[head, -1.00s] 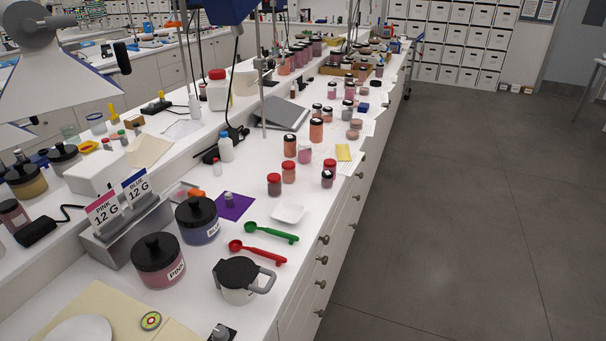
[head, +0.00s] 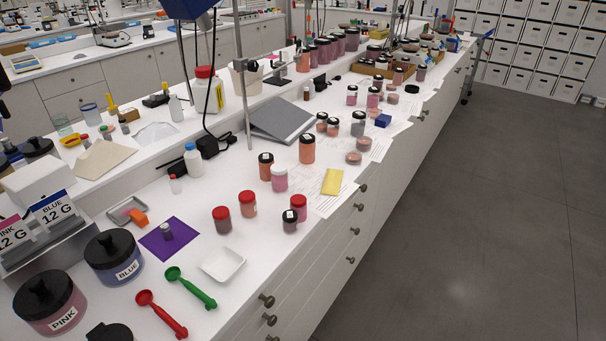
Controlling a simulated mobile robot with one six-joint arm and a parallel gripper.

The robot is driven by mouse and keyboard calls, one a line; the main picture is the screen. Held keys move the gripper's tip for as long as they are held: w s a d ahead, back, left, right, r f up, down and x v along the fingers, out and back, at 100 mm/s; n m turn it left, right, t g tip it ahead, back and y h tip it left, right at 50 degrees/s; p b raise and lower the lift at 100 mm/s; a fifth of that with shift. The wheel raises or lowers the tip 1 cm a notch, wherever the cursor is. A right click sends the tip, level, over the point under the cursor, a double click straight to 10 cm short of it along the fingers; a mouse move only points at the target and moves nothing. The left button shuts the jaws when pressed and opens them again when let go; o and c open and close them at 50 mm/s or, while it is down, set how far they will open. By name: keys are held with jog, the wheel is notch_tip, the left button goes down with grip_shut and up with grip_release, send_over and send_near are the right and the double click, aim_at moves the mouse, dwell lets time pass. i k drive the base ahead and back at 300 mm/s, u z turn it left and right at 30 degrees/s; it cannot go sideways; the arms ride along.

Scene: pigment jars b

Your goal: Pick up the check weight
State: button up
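The check weight seems to be the small grey metal cylinder (head: 166,231) with a knob on top. It stands upright on a purple mat (head: 181,237) on the white bench, left of the middle in the head view. Nothing covers it. My gripper is not in view, so I cannot see whether it holds anything.
Near the mat are an orange block (head: 138,217), a white dish (head: 223,264), a green scoop (head: 192,288), a red scoop (head: 162,314), and jars labelled BLUE (head: 113,259) and PINK (head: 50,303). A red-lidded jar (head: 222,219) stands to its right. The floor (head: 450,230) is clear.

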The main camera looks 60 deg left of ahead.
aim_at(165, 230)
jog(key=u, duration=0.05)
jog(key=i, duration=0.45)
jog(key=u, duration=0.95)
jog(key=k, duration=0.1)
jog(key=u, duration=2.25)
jog(key=i, duration=1)
jog(key=u, duration=0.15)
jog(key=k, duration=0.9)
jog(key=z, duration=0.15)
jog(key=i, duration=0.6)
